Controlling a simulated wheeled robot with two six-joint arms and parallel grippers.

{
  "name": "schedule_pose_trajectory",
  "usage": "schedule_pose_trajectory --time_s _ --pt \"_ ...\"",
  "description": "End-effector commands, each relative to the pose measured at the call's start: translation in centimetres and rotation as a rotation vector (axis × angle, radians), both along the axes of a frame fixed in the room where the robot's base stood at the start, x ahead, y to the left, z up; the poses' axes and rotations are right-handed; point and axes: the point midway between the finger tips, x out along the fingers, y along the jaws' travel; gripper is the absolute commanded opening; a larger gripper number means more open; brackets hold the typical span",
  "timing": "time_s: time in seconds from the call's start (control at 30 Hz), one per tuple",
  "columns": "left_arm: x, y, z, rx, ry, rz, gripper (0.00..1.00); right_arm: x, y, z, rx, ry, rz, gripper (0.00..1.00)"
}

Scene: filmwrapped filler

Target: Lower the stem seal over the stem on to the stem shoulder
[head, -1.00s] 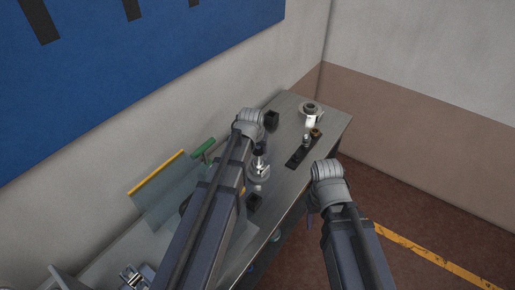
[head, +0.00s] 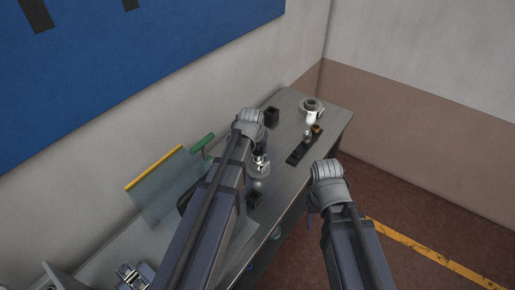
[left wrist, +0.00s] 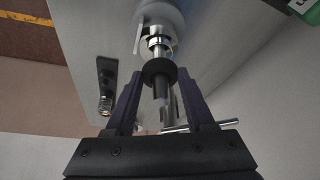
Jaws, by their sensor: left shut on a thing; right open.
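My left gripper (left wrist: 160,82) is shut on the stem seal (left wrist: 159,70), a thick black ring between its fingertips. My right gripper (head: 311,203) is open and empty beside the bench edge.
On the bench (head: 285,180), a black rack (head: 297,156) with fittings and a white-and-grey part (head: 311,116) stand farther back. A green-handled thing (head: 201,143) and a clear yellow-edged panel (head: 155,172) are at left.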

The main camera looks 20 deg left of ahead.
Motion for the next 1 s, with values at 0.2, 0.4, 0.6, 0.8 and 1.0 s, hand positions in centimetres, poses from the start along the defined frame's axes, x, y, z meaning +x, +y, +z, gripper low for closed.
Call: schedule_pose_trajectory --time_s 0.2,0.4,0.6,0.8,1.0 --pt "0.0 0.0 -0.7 0.0 0.0 0.0 0.02 0.0 0.0 -0.7 0.0 0.0 0.0 0.59" --pt "0.0 0.0 -1.1 0.0 0.0 0.0 0.02 0.0 0.0 -1.1 0.0 0.0 0.0 0.59" --pt "0.0 0.0 -1.6 0.0 0.0 0.0 0.02 0.0 0.0 -1.6 0.0 0.0 -0.001 0.59" --pt "0.0 0.0 -2.1 0.0 0.0 0.0 0.02 0.0 0.0 -2.1 0.0 0.0 -0.001 0.59" --pt "0.0 0.0 -2.6 0.0 0.0 0.0 0.02 0.0 0.0 -2.6 0.0 0.0 -0.001 0.59"
